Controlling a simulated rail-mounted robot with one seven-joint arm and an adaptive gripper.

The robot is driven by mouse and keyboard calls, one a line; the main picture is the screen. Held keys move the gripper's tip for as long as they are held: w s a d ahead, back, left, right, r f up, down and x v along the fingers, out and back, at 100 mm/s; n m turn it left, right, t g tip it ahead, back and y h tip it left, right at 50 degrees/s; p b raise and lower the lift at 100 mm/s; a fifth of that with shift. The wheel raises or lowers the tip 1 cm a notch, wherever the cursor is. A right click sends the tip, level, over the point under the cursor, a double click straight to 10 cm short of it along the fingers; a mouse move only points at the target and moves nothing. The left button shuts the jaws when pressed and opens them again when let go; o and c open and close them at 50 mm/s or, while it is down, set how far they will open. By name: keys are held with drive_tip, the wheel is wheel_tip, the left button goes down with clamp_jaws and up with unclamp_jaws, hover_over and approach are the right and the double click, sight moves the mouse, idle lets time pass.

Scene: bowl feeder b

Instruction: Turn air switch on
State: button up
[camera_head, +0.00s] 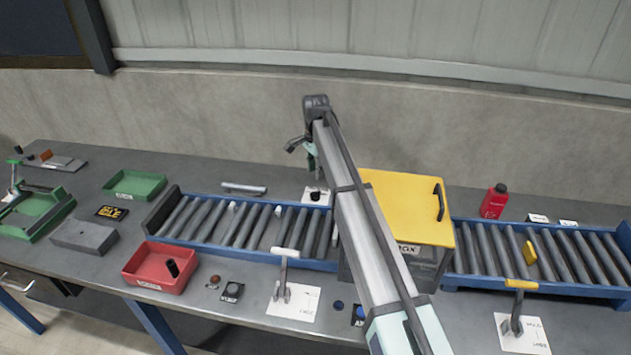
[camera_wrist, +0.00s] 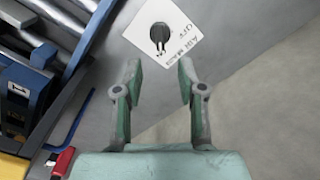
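The air switch is a black knob (camera_wrist: 160,36) on a white card (camera_wrist: 183,22) with printed text, too small to read fully. In the head view the black knob (camera_head: 315,196) and its card (camera_head: 308,190) lie behind the left roller conveyor, partly covered by my arm. My gripper (camera_wrist: 160,75) is open and empty, its two fingers apart. In the wrist view the knob appears beyond the fingertips, roughly in line with the gap, and no contact shows. In the head view my gripper (camera_head: 303,148) hangs above the rear of the bench near the card.
A yellow-lidded box (camera_head: 405,205) stands right of the card, between the left conveyor (camera_head: 215,225) and right conveyor (camera_head: 540,258). A silver bar (camera_head: 244,188) lies left of the card. A red bottle (camera_head: 494,202) stands at the right rear. The wall rises behind the bench.

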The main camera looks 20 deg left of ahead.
wheel_tip(320, 180, up, 3)
drive_tip(key=shift+r, duration=0.15)
idle(0.4)
